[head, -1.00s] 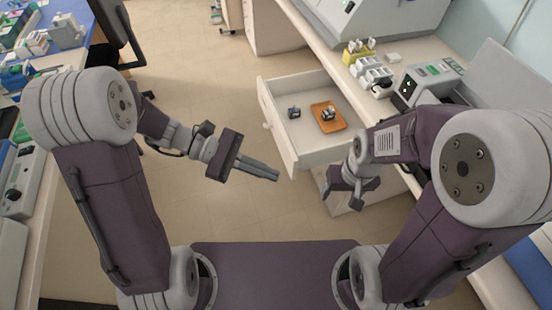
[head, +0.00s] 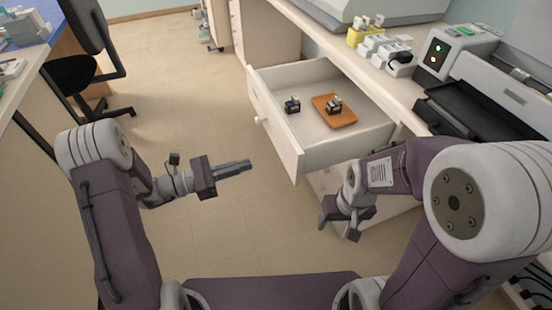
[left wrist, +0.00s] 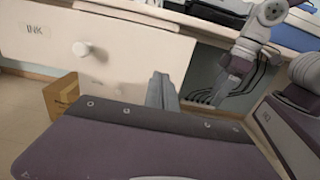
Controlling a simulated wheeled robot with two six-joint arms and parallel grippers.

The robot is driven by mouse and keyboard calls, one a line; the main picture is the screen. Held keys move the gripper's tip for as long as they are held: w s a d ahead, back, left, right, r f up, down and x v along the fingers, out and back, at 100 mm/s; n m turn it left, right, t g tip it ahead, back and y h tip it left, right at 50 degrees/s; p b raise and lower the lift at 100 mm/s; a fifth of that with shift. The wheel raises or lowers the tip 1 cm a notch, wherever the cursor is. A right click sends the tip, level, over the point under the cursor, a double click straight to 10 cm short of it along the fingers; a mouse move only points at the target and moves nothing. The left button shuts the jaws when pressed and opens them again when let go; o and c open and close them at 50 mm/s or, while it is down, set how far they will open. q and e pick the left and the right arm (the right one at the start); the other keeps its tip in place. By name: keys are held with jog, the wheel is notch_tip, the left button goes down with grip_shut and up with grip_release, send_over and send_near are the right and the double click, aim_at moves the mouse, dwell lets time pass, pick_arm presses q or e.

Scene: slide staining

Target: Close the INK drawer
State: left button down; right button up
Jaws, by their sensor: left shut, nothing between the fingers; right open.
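The INK drawer (head: 315,150) is pulled out from under the right-hand counter in the head view. Its label reads INK in the left wrist view, where its white front (left wrist: 125,38) and round knob (left wrist: 82,48) show. Inside lie a small dark item (head: 292,106) and an orange tray (head: 345,121) with another small dark item on it. My left gripper (head: 236,168) is shut and empty, in the air left of the drawer front, apart from it. It also shows in the left wrist view (left wrist: 162,92). My right gripper (head: 338,222) is open, low in front of the drawer's near side.
The right counter (head: 310,28) carries a yellow rack (head: 357,36), white bottles and a device with lit indicators (head: 438,50). A black chair (head: 85,85) and a desk stand at left. A cardboard box (left wrist: 60,96) is below the drawer. Floor left of the drawer is clear.

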aim_at(287, 154)
pick_arm(q)
jog(key=b+x, duration=0.2)
jog(key=x, duration=0.7)
jog(key=shift+d+f, duration=0.2)
jog(key=shift+d, duration=0.05)
jog(key=shift+w+d+r, duration=0.1)
jog(key=shift+w+d, duration=0.05)
jog(key=shift+d, duration=0.15)
pick_arm(e)
notch_tip(287, 154, down, 2)
jog(key=shift+f, duration=0.2)
